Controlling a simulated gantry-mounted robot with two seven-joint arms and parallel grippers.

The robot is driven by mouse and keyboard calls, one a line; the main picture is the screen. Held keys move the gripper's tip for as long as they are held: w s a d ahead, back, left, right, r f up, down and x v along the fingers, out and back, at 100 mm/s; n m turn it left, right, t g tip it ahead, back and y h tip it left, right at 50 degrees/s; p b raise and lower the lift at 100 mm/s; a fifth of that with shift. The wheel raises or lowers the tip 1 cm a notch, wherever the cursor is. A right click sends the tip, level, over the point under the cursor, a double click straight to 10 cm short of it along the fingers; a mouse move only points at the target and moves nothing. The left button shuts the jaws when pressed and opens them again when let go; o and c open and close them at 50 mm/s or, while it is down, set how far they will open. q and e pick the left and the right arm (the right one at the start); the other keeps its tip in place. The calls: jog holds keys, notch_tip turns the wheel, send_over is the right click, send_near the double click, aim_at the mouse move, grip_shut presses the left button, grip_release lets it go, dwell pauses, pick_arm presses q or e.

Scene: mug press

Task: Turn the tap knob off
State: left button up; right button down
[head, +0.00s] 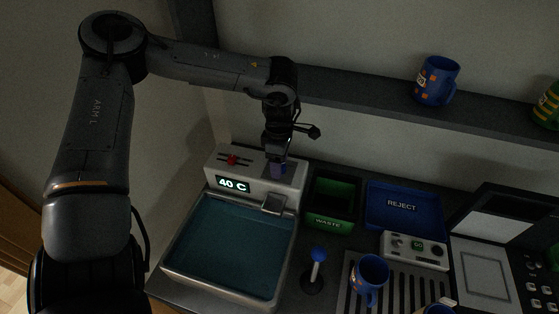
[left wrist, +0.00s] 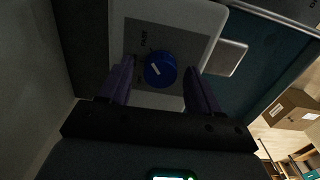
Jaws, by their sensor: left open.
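The tap knob (left wrist: 160,70) is a round blue dial with a white pointer mark, set on the pale tap housing (left wrist: 190,20). In the left wrist view its pointer slants toward the upper left. My left gripper (left wrist: 159,76) is open, with one finger on each side of the knob; I cannot tell whether they touch it. In the head view my left gripper (head: 277,167) is over the right part of the tap housing (head: 240,172) and hides the knob. The tap spout (head: 273,204) sticks out over the basin. My right gripper is not in view.
The basin (head: 170,262) holds teal water, below a 40 C display (head: 233,184) and a red slider (head: 232,160). A green waste bin (head: 330,219), a blue reject tray (head: 400,204) and a blue-topped lever (head: 318,254) stand to the right. A shelf with mugs (head: 436,80) runs behind.

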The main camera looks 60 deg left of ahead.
pick_arm(q)
jog(key=c, duration=1)
jog(key=shift+c, duration=0.2)
jog(key=n+b, duration=0.3)
jog(key=shift+f, duration=0.15)
jog(key=n+b, duration=0.2)
jog(key=n, duration=0.3)
jog(key=shift+n+b, duration=0.3)
jog(key=shift+b, duration=0.1)
jog(key=n+b, duration=0.2)
jog(key=n, duration=0.4)
jog(key=shift+d, duration=0.1)
jog(key=n+b, duration=0.2)
jog(key=n, duration=0.3)
